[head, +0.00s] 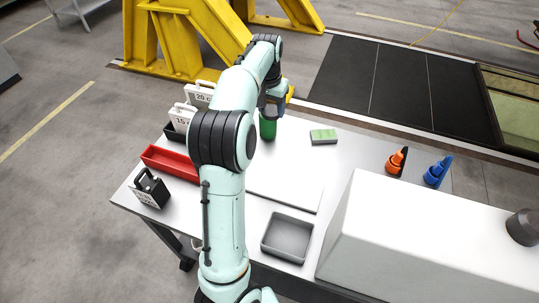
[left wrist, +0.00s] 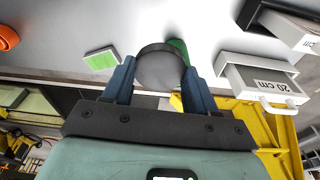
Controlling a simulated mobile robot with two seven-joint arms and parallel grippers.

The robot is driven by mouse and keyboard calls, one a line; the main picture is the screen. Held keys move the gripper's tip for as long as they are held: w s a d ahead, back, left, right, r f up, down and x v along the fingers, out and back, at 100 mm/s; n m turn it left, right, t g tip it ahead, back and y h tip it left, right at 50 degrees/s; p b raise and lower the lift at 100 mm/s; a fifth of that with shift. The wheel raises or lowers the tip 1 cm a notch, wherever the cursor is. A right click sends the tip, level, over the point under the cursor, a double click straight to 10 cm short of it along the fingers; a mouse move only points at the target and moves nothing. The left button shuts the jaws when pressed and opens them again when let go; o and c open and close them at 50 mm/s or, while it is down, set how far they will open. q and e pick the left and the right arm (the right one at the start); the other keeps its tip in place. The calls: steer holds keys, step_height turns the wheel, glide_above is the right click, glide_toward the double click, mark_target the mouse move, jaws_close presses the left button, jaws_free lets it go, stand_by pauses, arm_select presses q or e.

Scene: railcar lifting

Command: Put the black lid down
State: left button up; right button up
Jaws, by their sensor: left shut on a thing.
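My left gripper (head: 270,108) is over the far part of the grey table (head: 300,160). In the left wrist view, the blue fingers of my left gripper (left wrist: 160,84) are shut on the round black lid (left wrist: 160,68). A green cylindrical container (head: 267,128) stands on the table just below the gripper. It also shows partly behind the lid in the left wrist view (left wrist: 180,48). I cannot tell whether the lid touches the container. The lid is mostly hidden by my arm in the head view. My right gripper is out of view.
A green-topped block (head: 323,136) lies right of the container. Orange (head: 397,160) and blue (head: 437,172) items stand farther right. A red tray (head: 170,163) and labelled white blocks (head: 184,117) are at the left. A grey tray (head: 287,237) is at the near edge.

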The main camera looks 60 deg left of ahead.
arm_select(q)
steer(key=shift+s+a+f+n, duration=0.15)
steer(key=shift+s+f+n, duration=0.05)
steer(key=shift+n, duration=0.1)
steer(key=b, duration=0.2)
glide_above(270, 154)
steer(key=f, duration=1.4)
steer(key=shift+s+d+f, duration=0.25)
steer(key=shift+s+f, duration=0.05)
steer(key=shift+f, duration=2.5)
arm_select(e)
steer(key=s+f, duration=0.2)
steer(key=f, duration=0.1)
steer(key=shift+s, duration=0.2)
arm_select(q)
steer(key=shift+f, duration=0.2)
steer(key=o, duration=1.1)
steer(key=shift+r, duration=0.1)
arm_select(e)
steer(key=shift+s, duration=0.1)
arm_select(q)
steer(key=shift+r, duration=0.1)
